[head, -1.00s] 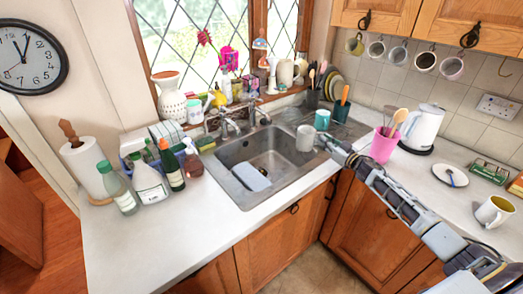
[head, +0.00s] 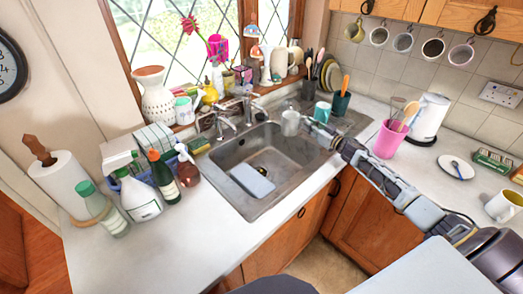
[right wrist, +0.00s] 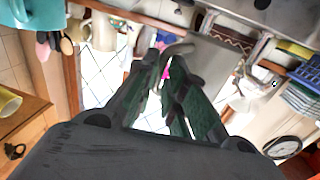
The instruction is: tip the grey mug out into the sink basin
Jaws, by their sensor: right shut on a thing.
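The grey mug (head: 290,122) is held over the back right part of the sink basin (head: 222,159), near its right rim. It looks roughly upright in the head view; what is inside cannot be seen. My right gripper (head: 308,124) reaches in from the right and is shut on the mug's right side. In the right wrist view, its dark fingers (right wrist: 170,66) lie close together against a grey shape that looks like the mug (right wrist: 207,62). My left gripper is not in view.
A grey-blue block (head: 252,180) lies in the basin. The tap (head: 221,125) stands behind it. A teal mug (head: 322,111) and a dark utensil pot (head: 340,103) stand on the drainer close to my gripper. A pink tumbler (head: 388,140) is to the right. Bottles crowd the left counter.

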